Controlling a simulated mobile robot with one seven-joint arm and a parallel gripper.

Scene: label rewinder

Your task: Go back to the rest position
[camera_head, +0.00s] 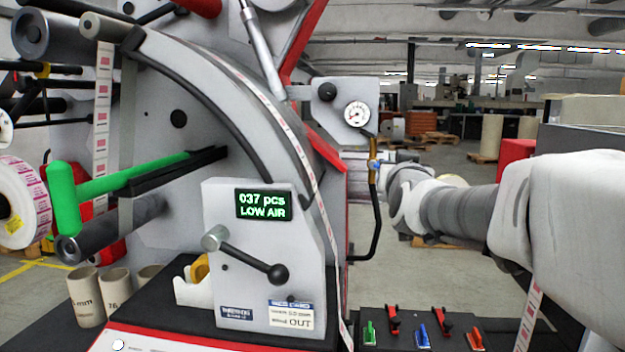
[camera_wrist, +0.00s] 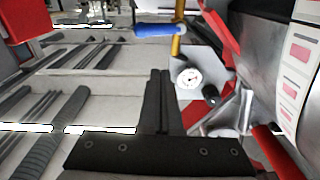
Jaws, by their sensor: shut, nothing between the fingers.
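My gripper (camera_wrist: 160,75) shows in the wrist view with its two dark fingers together and nothing between them. Past the fingertips are a white-faced pressure gauge (camera_wrist: 189,78) and a brass valve (camera_wrist: 177,38) with a blue lever (camera_wrist: 158,29). My fingers appear apart from all of these. In the head view my grey and white arm reaches in from the right toward the side of the machine. The fingers cannot be made out there. The gauge (camera_head: 358,113) sits on the machine's right side, above the valve's blue lever (camera_head: 374,164).
The label rewinder (camera_head: 300,230) fills the left and middle. Its display (camera_head: 263,205) reads "037 pcs LOW AIR". A green handle (camera_head: 65,200) and a black-knobbed lever (camera_head: 245,258) stick out. Small coloured tools (camera_head: 421,336) lie on a dark surface at lower right.

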